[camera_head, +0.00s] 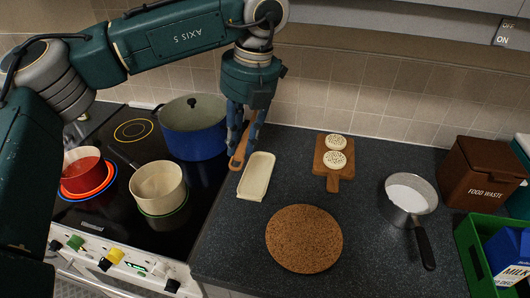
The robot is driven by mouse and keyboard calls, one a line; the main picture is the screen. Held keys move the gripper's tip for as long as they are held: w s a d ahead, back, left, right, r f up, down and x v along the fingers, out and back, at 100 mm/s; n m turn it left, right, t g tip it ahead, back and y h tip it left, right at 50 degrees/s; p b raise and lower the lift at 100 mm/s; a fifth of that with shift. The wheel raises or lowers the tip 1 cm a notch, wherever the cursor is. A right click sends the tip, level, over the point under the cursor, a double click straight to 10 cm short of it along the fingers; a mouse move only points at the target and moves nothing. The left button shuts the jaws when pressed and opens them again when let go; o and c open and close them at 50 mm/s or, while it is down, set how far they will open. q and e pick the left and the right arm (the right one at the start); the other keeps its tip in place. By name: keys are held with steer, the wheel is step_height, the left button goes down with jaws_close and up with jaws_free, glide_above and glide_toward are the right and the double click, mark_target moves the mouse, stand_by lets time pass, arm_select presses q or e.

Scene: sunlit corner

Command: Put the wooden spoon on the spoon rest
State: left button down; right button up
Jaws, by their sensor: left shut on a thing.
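The wooden spoon (240,156) is in my left gripper (243,136), which points down and is shut on it. The fingers hide part of the spoon, and its visible lower part slants down just left of the spoon rest. The spoon rest (257,177) is a cream, elongated shallow dish lying on the dark counter near the hob's edge. It looks empty. I cannot tell whether the spoon touches the counter or the rest. My right gripper is out of view.
A blue pot (193,127), a cream pot (158,187) and a red pot (85,172) stand on the hob at left. A cork mat (304,239), a wooden board (333,172) with crumpets, a saucepan (409,198) and a food-waste bin (482,172) occupy the counter.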

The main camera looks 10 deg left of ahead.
arm_select(q)
steer(key=shift+w+f, duration=0.1)
steer(key=shift+f, duration=0.3)
step_height(320, 180, down, 15)
steer(key=p, duration=0.4)
steer(key=shift+w+r+p, duration=0.15)
steer(key=shift+r+p, duration=0.05)
steer(key=shift+p, duration=0.1)
steer(key=shift+f, duration=0.55)
step_height(320, 180, down, 3)
steer(key=shift+f+p, duration=0.1)
steer(key=shift+p, duration=0.45)
steer(key=shift+f, duration=0.25)
steer(key=c, duration=1.5)
jaws_free()
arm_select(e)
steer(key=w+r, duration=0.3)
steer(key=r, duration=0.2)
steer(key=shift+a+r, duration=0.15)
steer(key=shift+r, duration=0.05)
